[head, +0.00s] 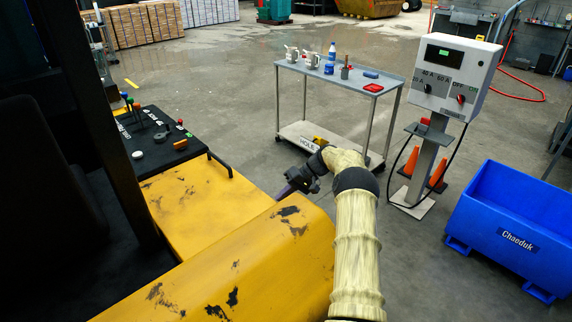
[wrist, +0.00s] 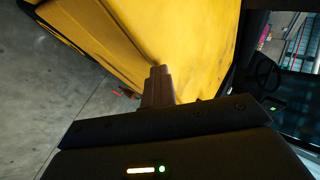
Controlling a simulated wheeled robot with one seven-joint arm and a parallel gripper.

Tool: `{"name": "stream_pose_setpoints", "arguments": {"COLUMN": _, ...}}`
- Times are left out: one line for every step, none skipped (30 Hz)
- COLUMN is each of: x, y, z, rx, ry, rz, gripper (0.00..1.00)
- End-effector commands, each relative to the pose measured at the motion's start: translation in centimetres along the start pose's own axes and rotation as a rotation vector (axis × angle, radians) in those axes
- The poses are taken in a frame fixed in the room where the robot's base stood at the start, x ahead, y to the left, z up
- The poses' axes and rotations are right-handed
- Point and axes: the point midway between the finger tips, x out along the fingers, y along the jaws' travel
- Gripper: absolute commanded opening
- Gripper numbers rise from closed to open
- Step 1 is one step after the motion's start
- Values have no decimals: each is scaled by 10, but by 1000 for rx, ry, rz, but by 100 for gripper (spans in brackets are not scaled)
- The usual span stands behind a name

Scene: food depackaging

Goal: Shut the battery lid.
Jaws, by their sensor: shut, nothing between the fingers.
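A worn yellow panel (head: 235,270), which looks like the battery lid, fills the lower middle of the head view, with scuffed black patches. Behind it lies another yellow surface (head: 195,195) of the vehicle; I cannot tell exactly how far the lid stands open. My gripper (head: 283,191) is at the right end of the yellow bodywork, fingers pointing left. In the wrist view the gripper's fingers (wrist: 158,74) are together and empty, in front of a large yellow face (wrist: 180,35). I cannot tell whether they touch it.
A black control console (head: 150,140) with levers is at the left. A grey trolley (head: 335,75) with mugs and bottles stands beyond my arm. A charger box (head: 450,75) on a post, orange cones (head: 438,172) and a blue bin (head: 520,225) are at the right. The floor between is clear.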

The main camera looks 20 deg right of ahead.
Motion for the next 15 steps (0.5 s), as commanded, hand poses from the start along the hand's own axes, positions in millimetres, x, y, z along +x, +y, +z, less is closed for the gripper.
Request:
{"name": "stream_pose_setpoints", "arguments": {"x": 2, "y": 0, "z": 4, "rx": 5, "ry": -15, "rz": 1, "gripper": 0}}
{"name": "stream_pose_setpoints", "arguments": {"x": -1, "y": -3, "z": 3, "rx": 4, "ry": -15, "rz": 1, "gripper": 0}}
{"name": "stream_pose_setpoints", "arguments": {"x": -5, "y": -9, "z": 2, "rx": 2, "ry": -13, "rz": 0, "gripper": 0}}
{"name": "stream_pose_setpoints", "arguments": {"x": -9, "y": -14, "z": 2, "rx": 0, "ry": -11, "rz": -1, "gripper": 0}}
{"name": "stream_pose_setpoints", "arguments": {"x": -13, "y": -19, "z": 0, "rx": -2, "ry": -9, "rz": -1, "gripper": 0}}
{"name": "stream_pose_setpoints", "arguments": {"x": -19, "y": -25, "z": -1, "rx": -4, "ry": -7, "rz": -2, "gripper": 0}}
{"name": "stream_pose_setpoints", "arguments": {"x": -23, "y": -30, "z": -2, "rx": -6, "ry": -6, "rz": -3, "gripper": 0}}
{"name": "stream_pose_setpoints", "arguments": {"x": -27, "y": -36, "z": -3, "rx": -7, "ry": -4, "rz": -3, "gripper": 0}}
{"name": "stream_pose_setpoints", "arguments": {"x": -31, "y": -26, "z": -3, "rx": -5, "ry": 1, "rz": -2, "gripper": 0}}
{"name": "stream_pose_setpoints", "arguments": {"x": -36, "y": -24, "z": -3, "rx": -6, "ry": 1, "rz": -2, "gripper": 0}}
{"name": "stream_pose_setpoints", "arguments": {"x": -41, "y": -23, "z": -4, "rx": -7, "ry": 2, "rz": -2, "gripper": 0}}
{"name": "stream_pose_setpoints", "arguments": {"x": -48, "y": -21, "z": -4, "rx": -7, "ry": 3, "rz": -2, "gripper": 0}}
{"name": "stream_pose_setpoints", "arguments": {"x": -52, "y": -21, "z": -4, "rx": -7, "ry": 1, "rz": -3, "gripper": 0}}
{"name": "stream_pose_setpoints", "arguments": {"x": -56, "y": -21, "z": -5, "rx": -7, "ry": 2, "rz": -3, "gripper": 0}}
{"name": "stream_pose_setpoints", "arguments": {"x": -62, "y": -20, "z": -5, "rx": -8, "ry": 2, "rz": -3, "gripper": 0}}
